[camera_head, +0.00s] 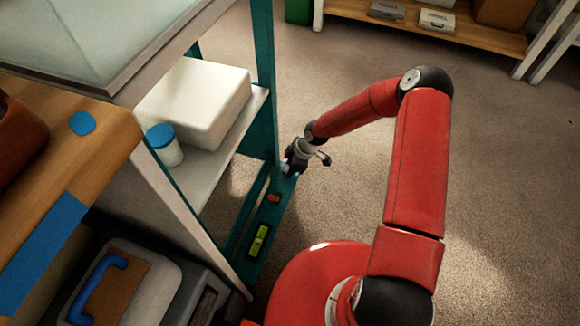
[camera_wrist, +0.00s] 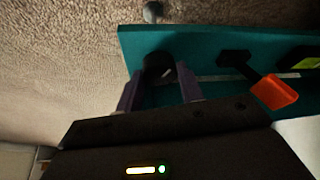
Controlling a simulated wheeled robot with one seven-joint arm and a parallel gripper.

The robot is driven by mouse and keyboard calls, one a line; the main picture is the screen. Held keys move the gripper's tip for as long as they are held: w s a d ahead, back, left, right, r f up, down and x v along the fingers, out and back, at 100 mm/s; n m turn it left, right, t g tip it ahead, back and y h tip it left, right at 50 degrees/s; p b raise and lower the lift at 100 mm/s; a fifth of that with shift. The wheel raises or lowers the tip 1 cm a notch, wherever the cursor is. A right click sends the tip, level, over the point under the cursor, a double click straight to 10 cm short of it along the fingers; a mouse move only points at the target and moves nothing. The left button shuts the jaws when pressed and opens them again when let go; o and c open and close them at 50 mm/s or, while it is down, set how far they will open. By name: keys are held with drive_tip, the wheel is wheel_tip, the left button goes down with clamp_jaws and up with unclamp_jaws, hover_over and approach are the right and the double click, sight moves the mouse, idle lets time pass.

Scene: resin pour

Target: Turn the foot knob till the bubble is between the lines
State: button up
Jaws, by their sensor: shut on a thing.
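The foot knob (camera_wrist: 158,64) is a dark round knob near the end of a teal rail (camera_wrist: 200,45) in the wrist view. My gripper (camera_wrist: 160,82) has one finger on each side of it and is shut on it. In the head view my gripper (camera_head: 292,170) is low at the far end of the rail and hides the knob. The spirit level (camera_head: 259,240) is a yellow-green vial on the rail, nearer the camera. Its edge shows at the right of the wrist view (camera_wrist: 308,63). The bubble and lines are too small to make out.
An orange-ended lever (camera_wrist: 275,92) sits on the rail between knob and level; its orange part also shows in the head view (camera_head: 273,198). A shelf above holds a white box (camera_head: 200,95) and a blue-lidded jar (camera_head: 164,145). Carpet to the right is open.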

drive_tip(key=o, duration=1)
drive_tip(key=shift+p+v, duration=0.6)
drive_tip(key=shift+v, duration=3.3)
